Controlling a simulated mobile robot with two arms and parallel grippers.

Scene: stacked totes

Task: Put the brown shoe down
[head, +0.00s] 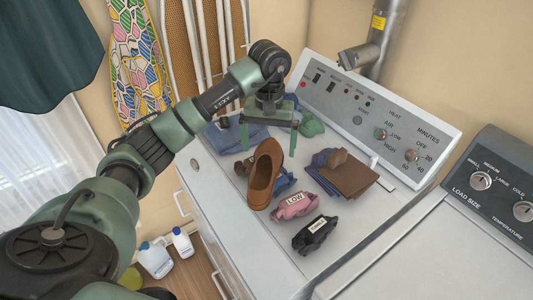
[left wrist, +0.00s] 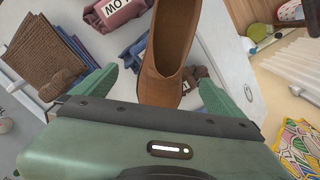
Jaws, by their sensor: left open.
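The brown shoe (head: 264,178) is among the clothes on the white dryer top (head: 235,190), near its left edge. Its opening faces up towards the head camera. My left gripper (head: 268,140) points down at the far end of the shoe, with its two green fingers spread wide. In the left wrist view, the shoe (left wrist: 168,50) lies between the open fingers, with gaps on both sides. I cannot tell whether the whole sole rests on the surface. My right gripper is in neither view.
A pink rolled garment (head: 294,206), a black one (head: 315,235) and a folded brown cloth (head: 347,176) lie right of the shoe. Blue cloth (head: 226,136) lies behind left. The control panel (head: 380,118) rises behind. Bottles (head: 155,259) stand on the floor.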

